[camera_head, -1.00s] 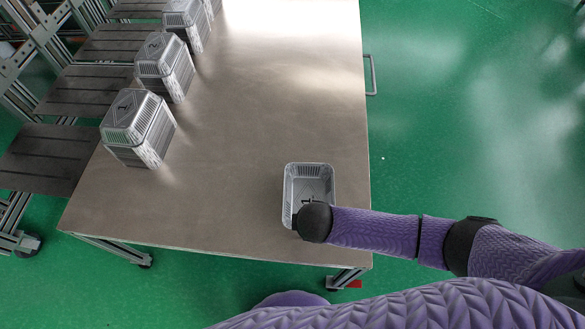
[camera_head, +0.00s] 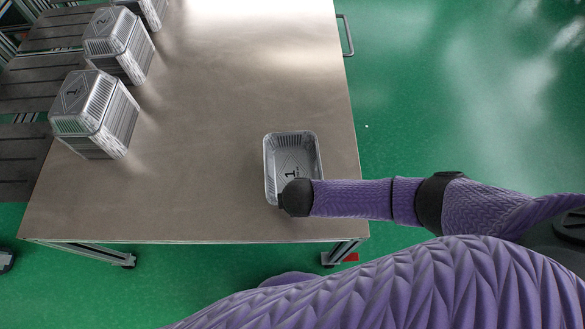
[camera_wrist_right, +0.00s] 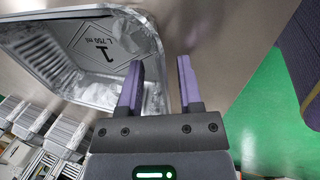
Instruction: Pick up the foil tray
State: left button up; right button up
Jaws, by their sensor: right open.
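The foil tray (camera_head: 306,150) is a silver, open rectangular tray marked 1, lying upright near the table's right front corner. In the right wrist view, the tray (camera_wrist_right: 155,50) fills the upper left. My right gripper (camera_wrist_right: 158,63) is open. In that view, one finger overlaps the tray's inside and the other lies outside it, with the rim showing between them. I cannot tell how deep the fingers reach. In the head view, my right arm comes in from the right and its dark wrist end covers the tray's near edge; the fingers are hidden. My left gripper is not in view.
The brown metal table (camera_head: 200,200) is clear around and left of the tray. Stacks of foil trays stand along its left side, one stack (camera_head: 95,115) nearest. Dark slatted shelves (camera_head: 25,150) lie beyond. A handle (camera_head: 346,35) juts from the right edge.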

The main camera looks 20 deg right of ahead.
jog(key=shift+f, duration=0.2)
jog(key=shift+c, duration=0.3)
grip_shut()
dwell(1.3)
